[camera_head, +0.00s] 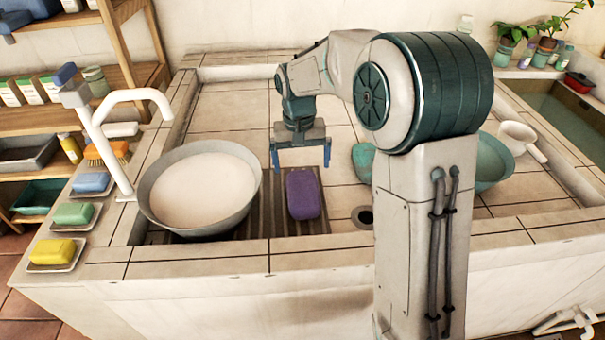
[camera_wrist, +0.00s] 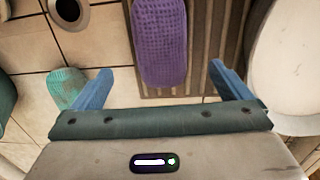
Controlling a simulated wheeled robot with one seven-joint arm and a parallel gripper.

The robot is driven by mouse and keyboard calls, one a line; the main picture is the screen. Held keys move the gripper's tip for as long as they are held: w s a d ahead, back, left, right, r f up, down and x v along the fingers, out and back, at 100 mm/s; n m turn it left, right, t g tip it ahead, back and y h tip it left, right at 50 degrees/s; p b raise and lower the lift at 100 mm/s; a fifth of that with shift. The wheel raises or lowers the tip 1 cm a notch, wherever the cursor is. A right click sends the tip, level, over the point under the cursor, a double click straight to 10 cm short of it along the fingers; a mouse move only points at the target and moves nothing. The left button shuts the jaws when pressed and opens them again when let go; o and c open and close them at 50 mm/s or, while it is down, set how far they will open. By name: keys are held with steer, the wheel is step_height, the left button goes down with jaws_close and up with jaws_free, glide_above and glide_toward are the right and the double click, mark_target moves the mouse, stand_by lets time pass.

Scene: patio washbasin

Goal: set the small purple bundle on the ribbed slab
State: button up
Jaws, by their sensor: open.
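The purple bundle (camera_head: 304,193) is a small oblong with a towel-like weave, lying on the ribbed slab (camera_head: 280,222) near the slab's right edge. It also shows at the top middle of the wrist view (camera_wrist: 160,45), lying on the slab's slats (camera_wrist: 205,45). My gripper (camera_head: 300,168) is open and empty, its blue fingers pointing down, at the far end of the bundle. In the wrist view my gripper's fingers (camera_wrist: 160,88) are spread wider than the bundle, with nothing between them. The left part of the slab is hidden under the basin.
A large white basin (camera_head: 160,185) stands left of the bundle, partly on the slab. A drain hole (camera_head: 364,217) and a teal cloth-like item (camera_head: 362,160) are to the right. Soap dishes (camera_head: 75,212) line the left ledge. Tiles behind my gripper are clear.

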steer(key=s+d+r+t, duration=0.1)
steer(key=s+d, duration=0.3)
steer(key=s, duration=0.8)
steer(key=s+d+r+t, duration=0.1)
steer(key=s+d, duration=0.4)
steer(key=s, duration=0.7)
steer(key=shift+s+d+r+y, duration=0.2)
steer(key=shift+d+r+y, duration=0.15)
steer(key=shift+r, duration=0.5)
